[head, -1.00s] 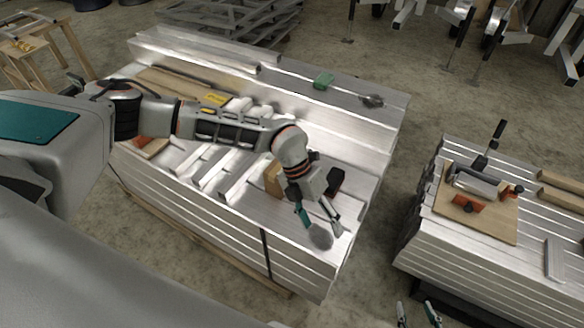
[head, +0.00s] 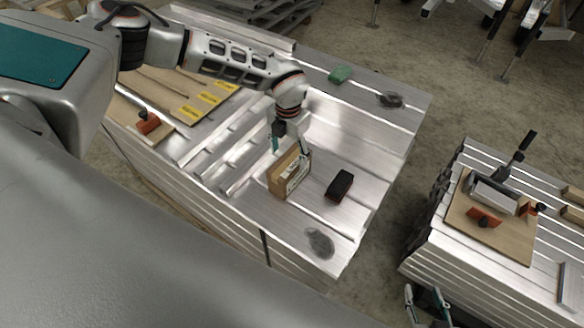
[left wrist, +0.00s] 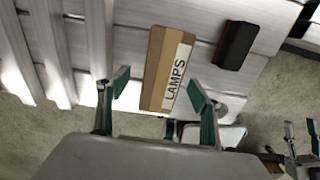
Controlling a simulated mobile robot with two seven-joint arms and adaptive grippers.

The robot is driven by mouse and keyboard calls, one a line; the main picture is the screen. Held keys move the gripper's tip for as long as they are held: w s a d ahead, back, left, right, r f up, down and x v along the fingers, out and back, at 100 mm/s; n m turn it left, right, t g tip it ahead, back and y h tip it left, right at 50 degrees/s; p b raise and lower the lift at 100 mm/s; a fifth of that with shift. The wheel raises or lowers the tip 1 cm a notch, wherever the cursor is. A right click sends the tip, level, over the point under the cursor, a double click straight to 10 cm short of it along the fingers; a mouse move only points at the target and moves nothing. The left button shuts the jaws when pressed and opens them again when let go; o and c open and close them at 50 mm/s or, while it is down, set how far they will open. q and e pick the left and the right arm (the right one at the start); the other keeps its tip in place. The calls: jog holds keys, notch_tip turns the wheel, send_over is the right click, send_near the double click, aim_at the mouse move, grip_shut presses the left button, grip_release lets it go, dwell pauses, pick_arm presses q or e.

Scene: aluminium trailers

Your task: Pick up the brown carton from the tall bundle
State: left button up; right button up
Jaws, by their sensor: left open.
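The brown carton (head: 290,176) stands on the tall bundle (head: 318,215) of aluminium profiles, towards its front right. In the left wrist view the carton (left wrist: 166,69) carries a white label reading LAMPS. My left gripper (head: 290,149) is open just above and behind the carton in the head view. In the left wrist view the carton lies in the gap between the two teal fingertips (left wrist: 159,88), with no clear contact. My right gripper (head: 424,291) shows low at the right, its fingers apart, away from the tall bundle.
A black block (head: 340,185) lies just right of the carton. A green block (head: 340,75) and a dark grey item (head: 390,100) lie at the back. Boards with yellow labels (head: 205,98) lie on the left. A lower bundle (head: 475,255) with a clamping tool stands right, across a floor gap.

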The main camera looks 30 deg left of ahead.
aim_at(290, 161)
pick_arm(q)
jog(key=shift+s+d+f, duration=0.1)
jog(key=shift+s+f, duration=0.15)
jog(key=shift+f, duration=0.6)
notch_tip(290, 161, down, 4)
jog(key=shift+d+f, duration=0.1)
jog(key=shift+f, duration=0.05)
jog(key=shift+w, duration=0.1)
jog(key=c, duration=1.6)
